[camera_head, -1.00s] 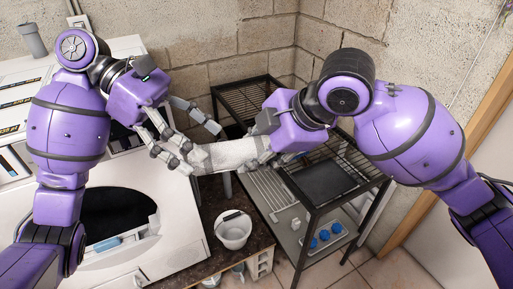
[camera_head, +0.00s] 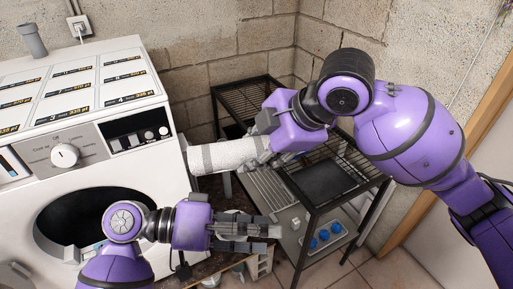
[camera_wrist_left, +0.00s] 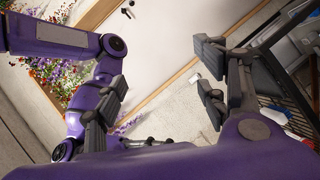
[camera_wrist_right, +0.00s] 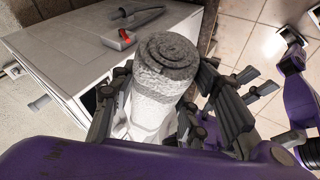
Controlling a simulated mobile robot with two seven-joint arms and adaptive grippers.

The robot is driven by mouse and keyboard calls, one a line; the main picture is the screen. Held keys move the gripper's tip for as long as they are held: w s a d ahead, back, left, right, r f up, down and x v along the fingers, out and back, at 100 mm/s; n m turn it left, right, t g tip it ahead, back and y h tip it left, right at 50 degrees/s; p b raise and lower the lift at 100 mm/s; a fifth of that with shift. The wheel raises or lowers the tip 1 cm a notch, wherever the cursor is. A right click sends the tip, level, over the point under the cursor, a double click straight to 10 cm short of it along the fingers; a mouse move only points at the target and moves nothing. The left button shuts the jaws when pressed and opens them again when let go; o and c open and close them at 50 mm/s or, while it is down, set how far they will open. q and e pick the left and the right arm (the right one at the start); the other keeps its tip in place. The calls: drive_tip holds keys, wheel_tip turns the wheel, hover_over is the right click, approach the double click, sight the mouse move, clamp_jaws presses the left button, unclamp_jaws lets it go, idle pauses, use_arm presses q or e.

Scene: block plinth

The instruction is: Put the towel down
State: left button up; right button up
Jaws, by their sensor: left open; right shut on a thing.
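The towel (camera_head: 220,156) is a white and grey roll in the head view. My right gripper (camera_head: 258,147) is shut on it and holds it in the air between the washing machine and the wire rack. In the right wrist view the rolled end of the towel (camera_wrist_right: 165,60) shows between the fingers. My left gripper (camera_head: 262,231) is low in front of the machine, apart from the towel. In the left wrist view its fingers (camera_wrist_left: 160,88) are spread and empty.
A white washing machine (camera_head: 165,185) with an open round door stands on the left. A black wire rack (camera_head: 308,192) stands at the middle right, with a dark tray (camera_head: 327,180) and blue items (camera_head: 324,236) on lower levels. Tiled floor (camera_head: 365,272) shows at the front right.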

drive_tip(key=shift+w, duration=0.1)
use_arm(q)
drive_tip(key=w+a+f+n+t+y, duration=0.2)
drive_tip(key=a+f+n+t+y, duration=0.15)
drive_tip(key=f, duration=0.75)
drive_tip(key=w+a+f+n+t+y, duration=0.25)
drive_tip(key=a+f+y, duration=0.2)
drive_tip(key=f, duration=0.55)
drive_tip(key=s+a+f+m+t+y, duration=0.2)
drive_tip(key=s+a+f+y, duration=0.5)
drive_tip(key=s+a+f, duration=0.4)
wheel_tip(320, 180, down, 4)
drive_tip(key=shift+s+r, duration=0.2)
drive_tip(key=shift+s, duration=0.7)
use_arm(e)
drive_tip(key=w+d+f+m+t+h, duration=0.1)
drive_tip(key=w+d+f+m+h, duration=0.1)
drive_tip(key=d+m, duration=0.3)
drive_tip(key=w+d+f+m+t+h, duration=0.2)
drive_tip(key=d+f+m+h, duration=0.2)
drive_tip(key=d, duration=0.8)
drive_tip(key=shift+d+f+m, duration=0.25)
drive_tip(key=shift+f+m, duration=0.4)
drive_tip(key=shift+m, duration=0.35)
use_arm(q)
drive_tip(key=shift+a, duration=0.1)
use_arm(e)
drive_tip(key=shift+w, duration=0.1)
drive_tip(key=shift+r, duration=0.1)
